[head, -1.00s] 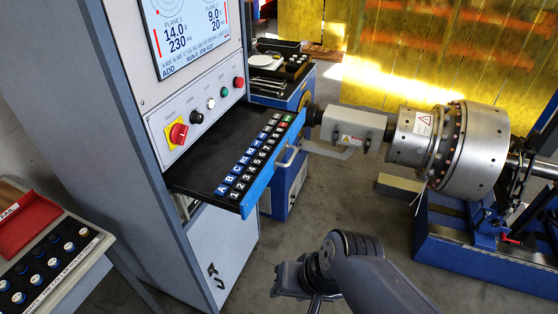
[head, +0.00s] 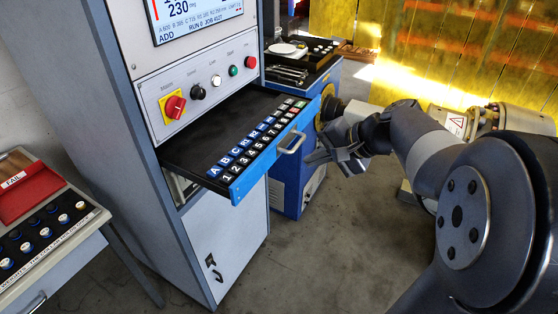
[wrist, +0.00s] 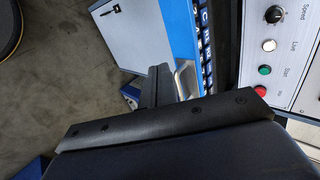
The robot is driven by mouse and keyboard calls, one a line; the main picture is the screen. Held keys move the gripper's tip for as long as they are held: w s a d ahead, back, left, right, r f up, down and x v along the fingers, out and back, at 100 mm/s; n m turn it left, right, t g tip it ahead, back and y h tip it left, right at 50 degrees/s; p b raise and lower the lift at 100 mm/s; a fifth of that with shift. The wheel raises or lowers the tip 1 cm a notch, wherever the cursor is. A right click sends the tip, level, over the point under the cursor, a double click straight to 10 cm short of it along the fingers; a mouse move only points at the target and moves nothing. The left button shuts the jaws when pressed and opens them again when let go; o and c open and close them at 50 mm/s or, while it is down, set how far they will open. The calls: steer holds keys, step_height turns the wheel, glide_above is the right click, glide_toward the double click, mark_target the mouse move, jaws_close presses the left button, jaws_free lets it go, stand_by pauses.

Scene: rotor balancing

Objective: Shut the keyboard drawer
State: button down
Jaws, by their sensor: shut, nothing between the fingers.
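The keyboard drawer (head: 215,148) stands pulled out from the grey cabinet, with lettered and numbered keys and a blue front (head: 268,162). Its metal handle (head: 292,143) is on the blue front toward the far end. My gripper (head: 312,158) is just to the right of the handle, in front of the drawer face, with its fingers pointing at it. In the wrist view the shut fingers (wrist: 157,86) are close beside the handle (wrist: 186,78) and the blue front (wrist: 183,35). I cannot tell whether they touch it.
The cabinet's control panel (head: 205,85) with buttons is above the drawer. A blue cart (head: 290,185) with tools stands behind. A side table with a red tray (head: 35,190) is at the left. The rotor (head: 515,118) is behind my arm. Floor in front is clear.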

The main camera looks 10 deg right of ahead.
mark_target(267, 166)
steer(key=shift+w+a+f+p, duration=0.35)
steer(key=shift+w+a+f, duration=0.55)
steer(key=shift+a, duration=0.4)
steer(key=shift+w+a+f+p, duration=0.35)
steer(key=shift+w+a+f, duration=0.55)
steer(key=shift+a, duration=0.35)
steer(key=shift+w+a+f+p, duration=0.35)
steer(key=shift+w+a+f, duration=0.55)
steer(key=shift+a, duration=0.4)
steer(key=shift+w+a+r, duration=0.1)
steer(key=shift+w, duration=0.05)
steer(key=w+a, duration=0.4)
steer(key=a, duration=0.2)
steer(key=w+a+p, duration=0.1)
steer(key=w+a, duration=0.4)
steer(key=a, duration=0.1)
steer(key=w+a+p, duration=0.1)
steer(key=w+a, duration=0.3)
steer(key=a, duration=0.3)
steer(key=shift+w, duration=0.4)
steer(key=shift+w+a+r, duration=0.1)
steer(key=shift+r, duration=0.05)
